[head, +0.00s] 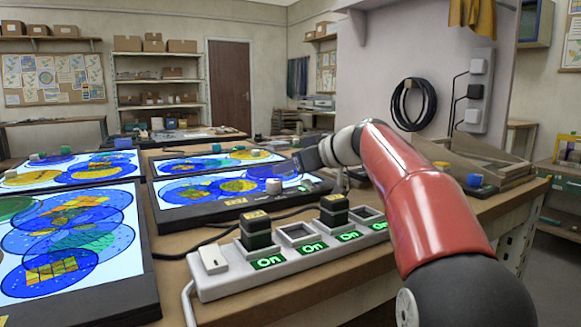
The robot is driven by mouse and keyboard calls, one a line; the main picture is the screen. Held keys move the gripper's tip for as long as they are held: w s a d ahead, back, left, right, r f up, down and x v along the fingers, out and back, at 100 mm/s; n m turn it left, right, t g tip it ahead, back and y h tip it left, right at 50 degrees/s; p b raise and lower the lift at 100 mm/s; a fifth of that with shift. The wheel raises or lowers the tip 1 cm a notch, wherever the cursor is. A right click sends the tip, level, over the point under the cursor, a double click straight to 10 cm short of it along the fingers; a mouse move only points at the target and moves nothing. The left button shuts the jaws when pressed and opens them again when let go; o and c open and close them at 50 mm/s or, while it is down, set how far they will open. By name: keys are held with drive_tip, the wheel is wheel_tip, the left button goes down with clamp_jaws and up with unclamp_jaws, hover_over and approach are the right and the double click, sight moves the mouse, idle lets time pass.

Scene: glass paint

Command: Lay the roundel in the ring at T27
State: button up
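Several lit panels with overlapping blue, yellow and green discs lie on the workbench. My gripper (308,160), dark and small at the end of my red arm, is over the right end of the near middle panel (155,214). Whether it is open or holds anything is too small to tell. A small pale grey knob-like piece (273,187) stands on that panel, left of and below the gripper. Yellow tags sit on the panel edges, but I cannot read T27 on any. I cannot tell which disc is the roundel or where its ring is.
A white power strip (207,287) with black plugs (256,232) and green "On" labels lies along the bench front. Cables (187,251) run behind it. My arm crosses the bench there.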

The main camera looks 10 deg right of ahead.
drive_tip(key=shift+r, duration=0.2)
drive_tip(key=v, duration=1.2)
drive_tip(key=shift+s+d+f, duration=0.1)
drive_tip(key=shift+s+d, duration=0.05)
